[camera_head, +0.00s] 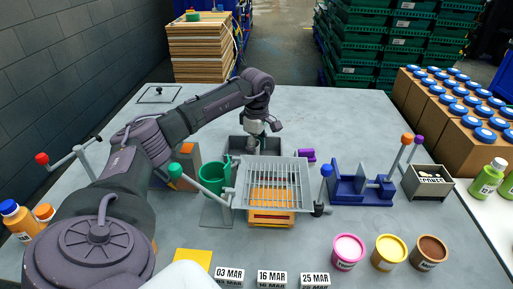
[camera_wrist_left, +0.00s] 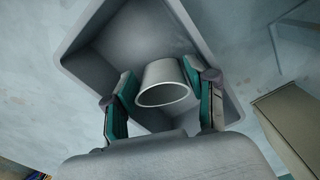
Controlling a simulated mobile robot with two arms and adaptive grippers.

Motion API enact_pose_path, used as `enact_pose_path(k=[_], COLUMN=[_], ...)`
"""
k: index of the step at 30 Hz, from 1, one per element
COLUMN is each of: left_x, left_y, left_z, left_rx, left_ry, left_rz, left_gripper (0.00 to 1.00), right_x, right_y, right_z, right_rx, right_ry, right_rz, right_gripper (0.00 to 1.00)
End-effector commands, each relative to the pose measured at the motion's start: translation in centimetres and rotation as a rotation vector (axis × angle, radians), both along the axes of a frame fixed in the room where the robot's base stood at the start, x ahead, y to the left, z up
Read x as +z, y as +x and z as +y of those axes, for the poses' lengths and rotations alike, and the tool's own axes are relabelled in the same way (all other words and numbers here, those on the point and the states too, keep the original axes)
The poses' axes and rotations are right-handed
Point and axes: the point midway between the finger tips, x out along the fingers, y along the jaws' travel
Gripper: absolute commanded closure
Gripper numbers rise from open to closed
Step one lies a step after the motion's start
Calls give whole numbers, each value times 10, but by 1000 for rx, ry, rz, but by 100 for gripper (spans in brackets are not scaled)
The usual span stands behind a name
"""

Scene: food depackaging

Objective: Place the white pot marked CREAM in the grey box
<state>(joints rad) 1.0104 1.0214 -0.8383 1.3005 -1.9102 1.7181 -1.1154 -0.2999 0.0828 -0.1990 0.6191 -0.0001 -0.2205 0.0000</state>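The white pot (camera_wrist_left: 163,82) shows in the left wrist view as a pale grey-white cup with its round rim facing the camera. No CREAM marking is readable. My left gripper (camera_wrist_left: 160,78) has its green-padded fingers against both sides of the pot. The grey box (camera_wrist_left: 85,50) lies behind the pot in that view, its walls around the pot and fingertips. In the head view, the left gripper (camera_head: 257,143) points down into the grey box (camera_head: 233,143) behind the wire rack. The pot's contact with the box floor cannot be made out. My right gripper is not in view.
A wire rack (camera_head: 275,172) over an orange-yellow unit stands in front of the box. A green cup (camera_head: 212,178) is left of it, a blue stand (camera_head: 362,188) right. Pink (camera_head: 348,252), yellow (camera_head: 389,252) and brown (camera_head: 430,252) pots stand at front right.

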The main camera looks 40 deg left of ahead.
Motion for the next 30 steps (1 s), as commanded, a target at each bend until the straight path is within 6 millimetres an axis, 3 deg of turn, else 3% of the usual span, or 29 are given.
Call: enact_pose_path(k=[11,24,30], left_x=[8,95,119], left_y=[1,1,1], left_z=[0,0,0], left_rx=[0,0,0], left_ry=[0,-1,0], left_rz=[-3,-4,-2], left_gripper=[42,42,42], right_x=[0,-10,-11], right_y=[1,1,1], right_z=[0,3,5], right_rx=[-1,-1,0], right_ry=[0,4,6], right_rz=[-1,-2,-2], right_gripper=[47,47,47])
